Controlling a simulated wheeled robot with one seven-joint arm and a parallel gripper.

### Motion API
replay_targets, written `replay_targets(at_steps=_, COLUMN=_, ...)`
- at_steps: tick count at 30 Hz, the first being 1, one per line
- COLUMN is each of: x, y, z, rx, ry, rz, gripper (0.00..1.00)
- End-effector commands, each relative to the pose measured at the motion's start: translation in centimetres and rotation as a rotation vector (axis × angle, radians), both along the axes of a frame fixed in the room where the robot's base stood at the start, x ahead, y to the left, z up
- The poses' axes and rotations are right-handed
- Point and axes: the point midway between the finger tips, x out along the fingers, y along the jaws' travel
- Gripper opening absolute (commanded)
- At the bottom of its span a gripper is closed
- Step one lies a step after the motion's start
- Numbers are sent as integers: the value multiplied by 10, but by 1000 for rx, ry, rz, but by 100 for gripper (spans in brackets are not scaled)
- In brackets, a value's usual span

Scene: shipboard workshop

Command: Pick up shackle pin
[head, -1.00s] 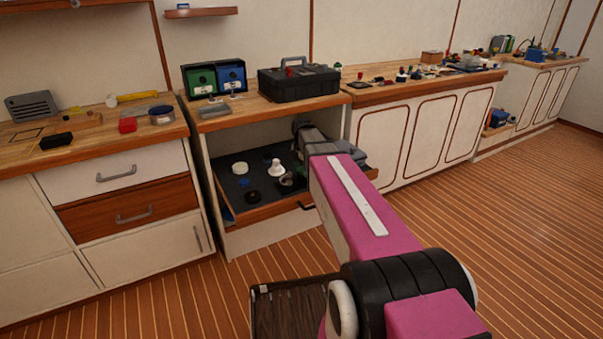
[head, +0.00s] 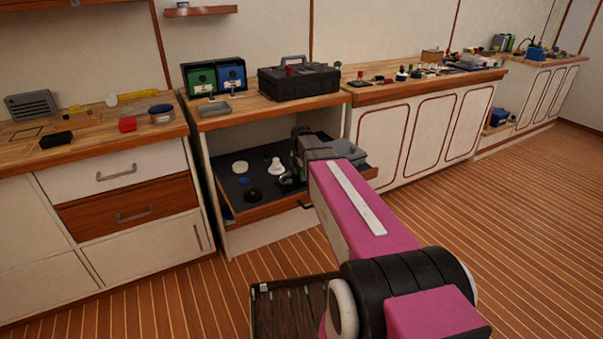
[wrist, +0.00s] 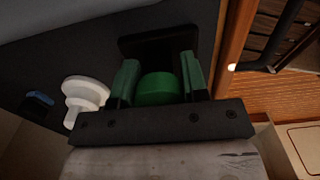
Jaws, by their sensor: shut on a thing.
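My gripper (wrist: 159,70) shows in the wrist view with its two green-tinted fingers on either side of a green round-topped thing (wrist: 157,89). It is shut on this thing. I cannot tell from its shape whether it is the shackle pin, as its lower part is hidden. A black flat shape (wrist: 158,46) lies just beyond the fingers. In the head view my gripper (head: 299,172) is low over the right part of the open drawer (head: 262,212), with its fingertips mostly hidden. A shiny grey thing (head: 286,181) lies close to its left.
In the drawer, a white stepped knob (wrist: 86,98) stands left of my gripper, with a blue thing (wrist: 38,101) farther left. A white disc (head: 240,168) and a black round thing (head: 253,195) lie there too. A black toolbox (head: 299,81) stands on the worktop above.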

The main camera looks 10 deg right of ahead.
Motion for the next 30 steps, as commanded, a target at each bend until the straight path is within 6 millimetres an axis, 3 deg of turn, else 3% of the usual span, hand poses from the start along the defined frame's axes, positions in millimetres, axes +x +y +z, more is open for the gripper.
replay_targets(at_steps=8, x=0, y=0, z=13, rx=-1, ry=-1, rz=0, gripper=18)
replay_targets(at_steps=15, x=0, y=0, z=43, rx=0, ry=-2, rz=0, gripper=18)
replay_targets(at_steps=30, x=-44, y=74, z=91, rx=-1, ry=-1, rz=2, gripper=18)
